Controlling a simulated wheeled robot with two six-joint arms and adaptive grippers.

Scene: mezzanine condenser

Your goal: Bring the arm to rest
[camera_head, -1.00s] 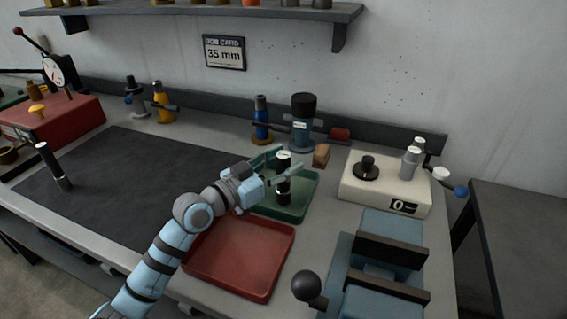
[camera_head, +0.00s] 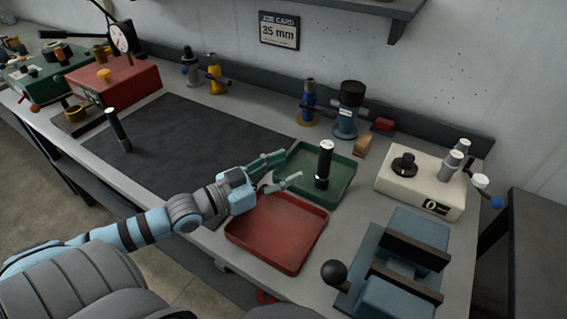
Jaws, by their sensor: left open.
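My left arm comes in from the lower left. Its gripper (camera_head: 285,170) is open and empty, with its two fingers spread apart over the left edge of the green tray (camera_head: 337,193). A black cylinder with a white top (camera_head: 324,166) stands upright in the green tray, to the right of the fingertips and apart from them. My right gripper is not in view.
A red tray (camera_head: 272,240) lies in front, empty. A blue vise (camera_head: 405,262) with a black ball handle stands at right, beside a cream box (camera_head: 424,190). Another black cylinder (camera_head: 118,130) stands on the dark mat (camera_head: 185,140). Tools line the back.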

